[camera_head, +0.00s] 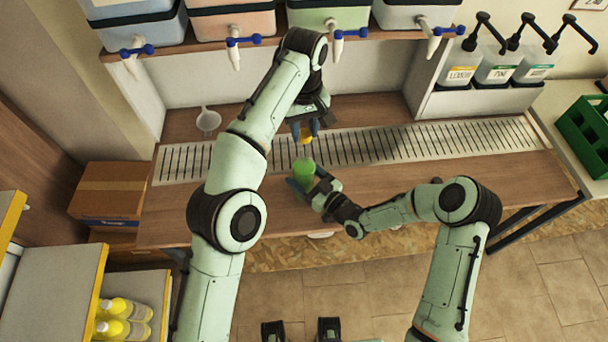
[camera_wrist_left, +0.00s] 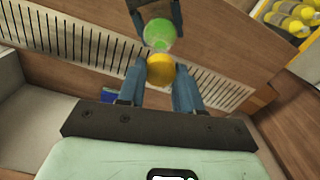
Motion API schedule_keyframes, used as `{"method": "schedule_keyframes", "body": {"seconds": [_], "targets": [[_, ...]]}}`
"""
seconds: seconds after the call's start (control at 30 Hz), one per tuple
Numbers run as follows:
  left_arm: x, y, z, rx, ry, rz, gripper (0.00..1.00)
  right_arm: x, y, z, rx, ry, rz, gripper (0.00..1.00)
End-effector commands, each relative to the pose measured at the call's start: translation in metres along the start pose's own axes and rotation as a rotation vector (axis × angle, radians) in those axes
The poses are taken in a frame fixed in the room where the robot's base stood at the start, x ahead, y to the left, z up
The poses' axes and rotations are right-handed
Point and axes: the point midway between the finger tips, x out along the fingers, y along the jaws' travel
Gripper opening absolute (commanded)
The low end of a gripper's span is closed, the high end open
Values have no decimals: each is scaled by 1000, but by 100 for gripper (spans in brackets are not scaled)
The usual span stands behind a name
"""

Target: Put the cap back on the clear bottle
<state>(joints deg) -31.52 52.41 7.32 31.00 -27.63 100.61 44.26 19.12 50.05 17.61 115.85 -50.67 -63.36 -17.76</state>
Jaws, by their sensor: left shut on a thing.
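My left gripper (camera_head: 306,129) is shut on a yellow cap (camera_head: 306,140), pointing down over the drain grate. The cap also shows between its blue fingertips in the left wrist view (camera_wrist_left: 160,71). The clear bottle (camera_head: 303,171), with green contents, stands upright at the counter's front part, nearer to me than the cap. My right gripper (camera_head: 303,186) has its fingers around the bottle's sides and is shut on it. In the left wrist view the green bottle (camera_wrist_left: 160,38) is seen from above, just beyond the cap. The cap is apart from the bottle.
A slotted drain grate (camera_head: 400,146) runs along the wooden counter (camera_head: 470,178). Drums with blue-handled taps (camera_head: 236,42) hang over the back. A white funnel (camera_head: 208,119) is at the back left. Pump bottles (camera_head: 498,66) and a green crate (camera_head: 588,130) are at the right.

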Motion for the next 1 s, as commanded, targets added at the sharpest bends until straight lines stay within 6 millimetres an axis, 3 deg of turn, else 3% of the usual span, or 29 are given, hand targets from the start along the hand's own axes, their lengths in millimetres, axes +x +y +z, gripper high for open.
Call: {"method": "schedule_keyframes", "body": {"seconds": [0.23, 0.6, 1.0], "targets": [[6, -1, -1, 0, 0, -1, 7, 1, 0, -2, -1, 5, 0, 12], [36, -1, -1, 0, 0, -1, 7, 1, 0, -2, -1, 5, 0, 12], [40, 0, 0, 0, 1, 0, 7, 1, 0, -2, -1, 5, 0, 12]]}}
